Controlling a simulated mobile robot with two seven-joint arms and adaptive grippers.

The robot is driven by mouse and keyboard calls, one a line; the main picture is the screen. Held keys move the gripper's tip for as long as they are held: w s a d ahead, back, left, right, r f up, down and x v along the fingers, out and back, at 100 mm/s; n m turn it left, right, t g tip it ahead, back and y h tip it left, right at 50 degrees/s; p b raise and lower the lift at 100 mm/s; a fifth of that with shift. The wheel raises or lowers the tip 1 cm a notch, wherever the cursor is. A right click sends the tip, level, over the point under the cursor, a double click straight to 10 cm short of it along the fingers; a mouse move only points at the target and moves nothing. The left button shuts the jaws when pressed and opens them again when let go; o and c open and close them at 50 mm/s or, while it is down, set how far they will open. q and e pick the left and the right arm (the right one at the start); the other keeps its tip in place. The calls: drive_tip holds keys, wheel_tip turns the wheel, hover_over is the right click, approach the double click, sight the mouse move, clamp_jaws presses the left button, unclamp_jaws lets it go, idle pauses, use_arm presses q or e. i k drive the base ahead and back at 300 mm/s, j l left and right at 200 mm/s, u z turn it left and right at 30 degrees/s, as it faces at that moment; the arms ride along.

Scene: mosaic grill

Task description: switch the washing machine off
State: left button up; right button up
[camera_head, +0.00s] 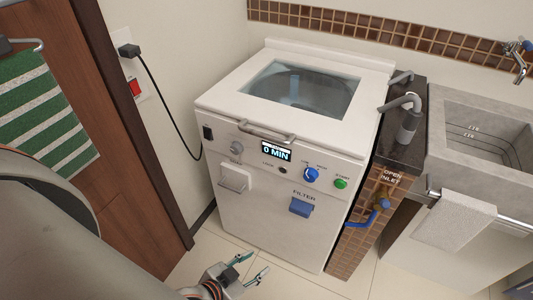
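The white washing machine (265,205) stands against the wall, its glass lid (300,90) closed. Its display (276,151) reads "0 MIN". A black switch (208,133) sits at the panel's left end. A grey knob (237,149), a blue knob (311,174) and a green START button (340,184) are also on the front. A black plug (129,50) sits in the wall outlet above a red switch (136,88). My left gripper (256,264) is open and empty, low in front of the machine, apart from it. My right gripper is not in view.
A wooden door (150,210) with a striped green towel (45,110) is on the left. A tiled pillar with a blue-handled valve (379,206) and a stone sink (480,125) are on the right. Tiled floor (200,255) lies in front.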

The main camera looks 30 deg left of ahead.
sight(207, 132)
drive_tip(key=u, duration=1.35)
